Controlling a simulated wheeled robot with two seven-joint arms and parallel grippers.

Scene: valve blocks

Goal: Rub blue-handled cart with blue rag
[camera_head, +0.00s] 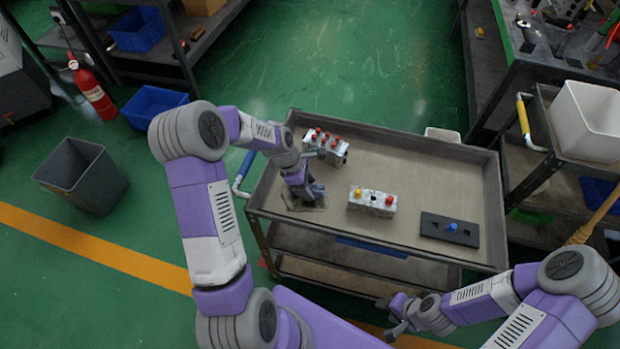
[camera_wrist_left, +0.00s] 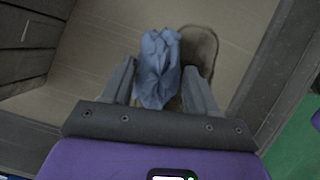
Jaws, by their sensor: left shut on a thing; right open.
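The blue-handled cart (camera_head: 400,150) stands in the middle of the head view, with its blue handle (camera_head: 244,170) at the left end. My left gripper (camera_head: 306,196) is over the left front part of the cart top. In the left wrist view my left gripper (camera_wrist_left: 158,90) is shut on the crumpled blue rag (camera_wrist_left: 158,65), which bunches between the fingers. A dark brownish stain (camera_wrist_left: 200,50) shows beside and partly under the rag, and also in the head view (camera_head: 300,206). My right gripper (camera_head: 395,315) is open and empty, in front of the cart.
A valve block with red knobs (camera_head: 326,146) and one with yellow and red knobs (camera_head: 371,202) stand on the cart. A black plate with a blue knob (camera_head: 449,230) lies at its right. A yellow-handled cart (camera_head: 540,150) stands to the right. Raised rims edge the top.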

